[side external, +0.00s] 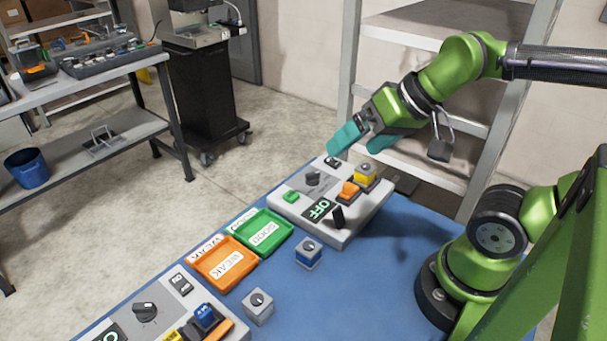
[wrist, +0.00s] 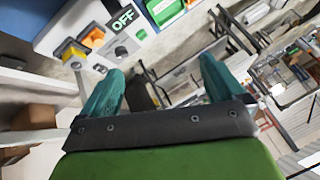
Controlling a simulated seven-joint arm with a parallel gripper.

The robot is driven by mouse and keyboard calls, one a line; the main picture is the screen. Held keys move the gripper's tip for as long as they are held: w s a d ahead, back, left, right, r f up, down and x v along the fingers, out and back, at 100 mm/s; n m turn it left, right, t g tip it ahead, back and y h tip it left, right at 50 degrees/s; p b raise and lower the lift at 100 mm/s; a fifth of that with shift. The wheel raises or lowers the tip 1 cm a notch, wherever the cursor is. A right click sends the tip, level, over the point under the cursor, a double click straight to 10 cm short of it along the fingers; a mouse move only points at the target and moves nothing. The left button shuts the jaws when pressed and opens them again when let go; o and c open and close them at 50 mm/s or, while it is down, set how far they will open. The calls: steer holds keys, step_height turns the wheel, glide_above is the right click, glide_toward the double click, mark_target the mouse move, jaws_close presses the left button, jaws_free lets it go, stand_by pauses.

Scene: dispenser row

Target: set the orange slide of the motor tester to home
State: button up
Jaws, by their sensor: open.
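An orange slide-like part (side external: 349,189) sits on the far grey panel (side external: 357,220), beside a yellow block (side external: 366,174) and near an OFF label (side external: 319,209). The orange part also shows in the wrist view (wrist: 94,37), at the upper left. The near panel carries another orange part (side external: 218,330), cut by the bottom edge. No readable name or home mark shows which panel is the motor tester. My gripper (side external: 364,141), with teal fingers, is open and empty above the far end of the far panel, apart from the orange part. Its open fingers show in the wrist view (wrist: 163,70).
An orange WEAK tray (side external: 200,270) and a green GOOD tray (side external: 245,247) lie between the panels. A shelf rack (side external: 350,65) stands behind my gripper.

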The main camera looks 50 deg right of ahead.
steer(key=shift+w+d+f, duration=0.1)
steer(key=shift+d+f, duration=0.05)
steer(key=shift+f, duration=0.1)
steer(key=c, duration=0.4)
steer(key=w+d+g, duration=0.1)
steer(key=w, duration=0.1)
steer(key=w+d+f+g+h, duration=0.1)
steer(key=d, duration=0.1)
steer(key=shift+w+d+f+g, duration=0.1)
steer(key=shift+w+d+g, duration=0.15)
steer(key=shift+w+g, duration=0.15)
steer(key=c, duration=0.5)
steer(key=shift+o, duration=0.2)
steer(key=n+g, duration=0.4)
steer(key=n, duration=0.2)
glide_above(348, 185)
steer(key=shift+h, duration=0.4)
step_height(348, 185, down, 16)
steer(key=shift+f, duration=0.15)
jaws_close()
